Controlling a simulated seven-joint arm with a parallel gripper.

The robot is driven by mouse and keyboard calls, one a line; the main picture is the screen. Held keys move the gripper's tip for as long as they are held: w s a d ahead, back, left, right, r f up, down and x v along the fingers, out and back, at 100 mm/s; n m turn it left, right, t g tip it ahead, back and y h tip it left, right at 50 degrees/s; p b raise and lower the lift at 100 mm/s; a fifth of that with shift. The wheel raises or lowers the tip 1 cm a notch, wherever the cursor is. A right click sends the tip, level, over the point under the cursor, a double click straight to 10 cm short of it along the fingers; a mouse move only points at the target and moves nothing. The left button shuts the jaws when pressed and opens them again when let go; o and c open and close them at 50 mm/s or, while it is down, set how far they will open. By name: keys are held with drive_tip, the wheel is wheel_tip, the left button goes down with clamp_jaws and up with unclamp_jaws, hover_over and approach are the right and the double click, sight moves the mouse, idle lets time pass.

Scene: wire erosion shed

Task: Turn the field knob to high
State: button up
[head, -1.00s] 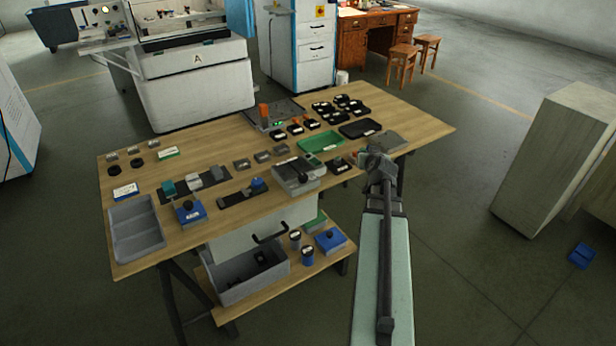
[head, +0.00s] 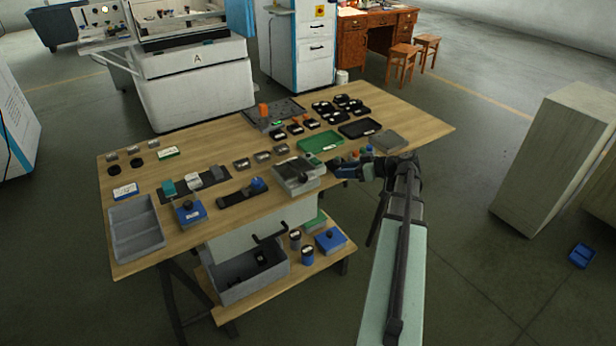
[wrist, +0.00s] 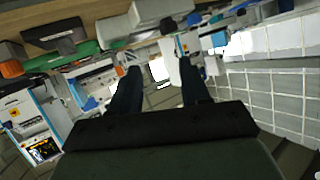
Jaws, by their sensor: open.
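My gripper (head: 342,171) is at the front right edge of the wooden table, just right of a grey box-like device (head: 298,178). In the wrist view its two dark fingers (wrist: 160,82) stand apart with nothing between them. Small coloured knobs, orange and blue (head: 361,151), show just behind the gripper, and it partly hides them. A blue box with a dark knob (head: 189,210) stands at the table's front left. I cannot tell which knob is the field knob, nor read any setting.
The wooden table (head: 430,125) also bears a green tray (head: 321,142), black trays (head: 360,129) and a grey divided bin (head: 136,232). A lower shelf (head: 300,273) holds a grey crate (head: 246,281). A tall pale cabinet (head: 555,165) stands at right.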

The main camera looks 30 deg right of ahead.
sight(306, 176)
drive_tip(key=w+a+f+n, duration=0.1)
drive_tip(key=w+a, duration=0.2)
drive_tip(key=w+a+f, duration=0.2)
drive_tip(key=w, duration=0.1)
drive_tip(key=w+a+f+n, duration=0.1)
drive_tip(key=w+a+f, duration=0.1)
drive_tip(key=w+a, duration=0.1)
drive_tip(key=shift+w+a+f+n+y, duration=0.15)
drive_tip(key=shift+w+a+n+y, duration=0.15)
idle(0.3)
drive_tip(key=c, duration=0.8)
